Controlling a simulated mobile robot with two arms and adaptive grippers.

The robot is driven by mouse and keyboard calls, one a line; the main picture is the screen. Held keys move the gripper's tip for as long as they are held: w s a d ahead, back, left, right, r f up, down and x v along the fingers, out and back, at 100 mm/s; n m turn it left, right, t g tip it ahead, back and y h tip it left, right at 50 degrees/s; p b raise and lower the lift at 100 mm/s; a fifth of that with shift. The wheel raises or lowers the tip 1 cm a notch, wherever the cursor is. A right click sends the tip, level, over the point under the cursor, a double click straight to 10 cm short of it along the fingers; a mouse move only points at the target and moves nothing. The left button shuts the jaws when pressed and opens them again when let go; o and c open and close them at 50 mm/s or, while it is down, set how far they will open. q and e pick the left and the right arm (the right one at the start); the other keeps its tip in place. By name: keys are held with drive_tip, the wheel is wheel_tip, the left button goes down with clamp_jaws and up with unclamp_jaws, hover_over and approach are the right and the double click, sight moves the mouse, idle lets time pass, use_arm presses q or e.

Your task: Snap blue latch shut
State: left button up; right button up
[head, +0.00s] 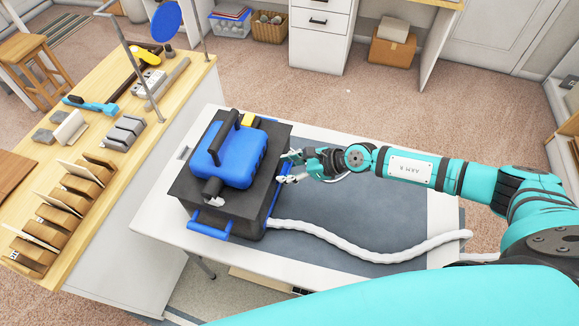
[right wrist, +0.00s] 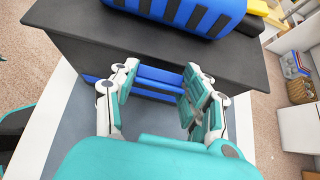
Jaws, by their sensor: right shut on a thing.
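A dark grey box-like machine (head: 234,211) with a blue top housing (head: 228,158) stands on the white table. One blue latch (head: 284,184) is on its right side, partly hidden by my right gripper (head: 287,168). In the right wrist view the blue latch (right wrist: 163,75) shows as bars below the dark lid, between the fingers of my right gripper (right wrist: 155,95). The fingers stand some way apart, shut on the blue latch. Another blue latch or handle (head: 208,228) sticks out at the machine's near side. My left gripper is not in view.
A white corrugated hose (head: 345,248) runs from the machine across the grey mat (head: 385,215) on the white table (head: 160,222). A wooden workbench (head: 105,165) with card racks, clamps and tools stands at the left. The mat right of the machine is mostly clear.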

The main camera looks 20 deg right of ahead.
drive_tip(key=o, duration=1.2)
drive_tip(key=shift+c, duration=0.2)
drive_tip(key=shift+d, duration=0.1)
drive_tip(key=v, duration=1.2)
